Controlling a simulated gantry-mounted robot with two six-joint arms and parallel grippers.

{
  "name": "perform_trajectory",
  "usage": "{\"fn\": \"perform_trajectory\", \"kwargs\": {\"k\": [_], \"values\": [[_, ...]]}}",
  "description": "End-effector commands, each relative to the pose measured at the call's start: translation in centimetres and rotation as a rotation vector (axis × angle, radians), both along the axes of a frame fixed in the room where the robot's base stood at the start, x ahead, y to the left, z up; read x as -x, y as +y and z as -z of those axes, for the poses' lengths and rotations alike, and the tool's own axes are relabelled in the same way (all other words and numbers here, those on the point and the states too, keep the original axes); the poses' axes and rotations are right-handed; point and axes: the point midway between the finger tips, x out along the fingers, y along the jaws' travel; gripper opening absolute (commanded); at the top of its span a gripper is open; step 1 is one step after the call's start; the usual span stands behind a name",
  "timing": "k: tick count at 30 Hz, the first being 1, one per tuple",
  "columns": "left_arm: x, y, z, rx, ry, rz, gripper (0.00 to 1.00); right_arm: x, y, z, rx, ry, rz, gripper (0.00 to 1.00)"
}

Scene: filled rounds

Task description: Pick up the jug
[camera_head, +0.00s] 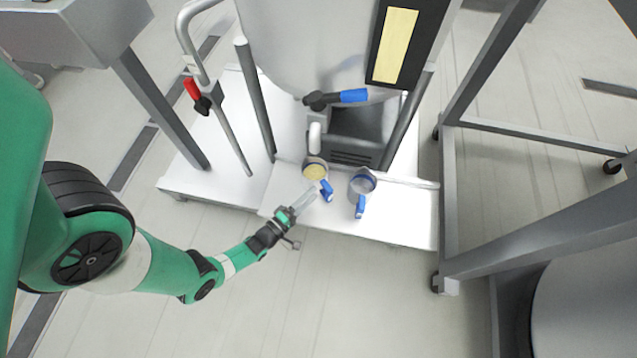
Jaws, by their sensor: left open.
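Two small jugs with blue handles stand side by side on the white platform (410,215) of the machine. The left jug (315,171) shows yellow contents and stands below a pale spout; its handle points toward the front right. The right jug (362,183) looks grey and clear inside, and its blue handle points toward the front. My left gripper (303,198) is open at the platform's front edge. Its pale fingers point up and right toward the left jug's handle, and nothing shows between them. My right gripper is out of the picture.
A large grey vessel (310,40) with a blue-handled valve (352,96) rises behind the jugs. Metal posts and a red-handled lever (193,90) stand to the left. A grey metal frame (535,135) stands at the right. The floor in front is clear.

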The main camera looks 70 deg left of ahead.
Motion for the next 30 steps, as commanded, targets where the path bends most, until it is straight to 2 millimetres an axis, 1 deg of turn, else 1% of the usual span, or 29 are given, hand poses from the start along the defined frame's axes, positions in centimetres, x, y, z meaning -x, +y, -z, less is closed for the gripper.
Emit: {"fn": "perform_trajectory", "kwargs": {"k": [1,3,8,10,15,18,25,26,30], "values": [[-0.8,0.4,0.2,-0.001,-0.002,0.001,0.57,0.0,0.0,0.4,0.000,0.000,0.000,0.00],[-1.4,0.8,0.1,0.000,-0.001,0.000,0.57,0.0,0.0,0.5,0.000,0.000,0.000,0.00],[-1.7,1.0,0.0,0.001,0.000,0.000,0.57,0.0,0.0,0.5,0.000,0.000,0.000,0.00],[-2.3,1.3,-0.2,-0.001,-0.002,0.000,0.57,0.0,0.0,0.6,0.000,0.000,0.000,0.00],[-4.8,2.8,-0.6,-0.002,-0.004,0.001,0.57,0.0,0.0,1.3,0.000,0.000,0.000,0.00],[-5.9,3.3,-0.6,0.000,-0.002,0.000,0.57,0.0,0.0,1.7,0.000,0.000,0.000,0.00],[-6.2,3.5,-0.7,0.002,0.001,0.000,0.57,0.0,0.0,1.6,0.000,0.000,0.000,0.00],[-6.2,3.5,-0.7,0.001,0.000,0.000,0.56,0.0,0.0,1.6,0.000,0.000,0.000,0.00],[-6.1,3.5,-0.7,0.000,0.001,0.000,0.30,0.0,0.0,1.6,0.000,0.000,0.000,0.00]]}}
